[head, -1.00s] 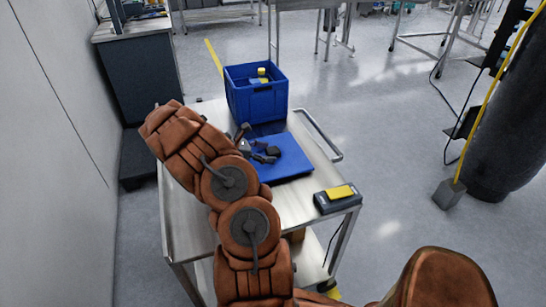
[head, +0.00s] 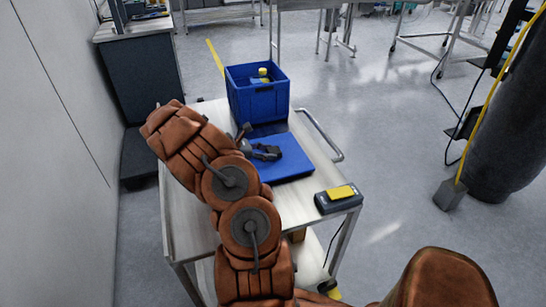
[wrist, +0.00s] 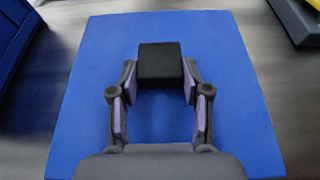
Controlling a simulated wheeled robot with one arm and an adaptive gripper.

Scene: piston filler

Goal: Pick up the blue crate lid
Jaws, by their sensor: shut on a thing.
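The blue crate lid (head: 292,164) is a flat blue panel on the cart, in front of the blue crate. It fills much of the wrist view (wrist: 222,45), with a black block-shaped grip (wrist: 160,60) standing at its middle. My gripper (head: 266,152) is over the lid, partly hidden behind my arm in the head view. In the wrist view my gripper's fingers (wrist: 160,82) are shut on the black grip, one on each side. The lid looks level; I cannot tell any gap beneath it.
The open blue crate (head: 258,102) stands at the cart's far end with a yellow-capped item (head: 263,73) inside. A dark device with a yellow top (head: 340,193) lies at the cart's right front corner. The cart's rail (head: 322,135) runs along its right side.

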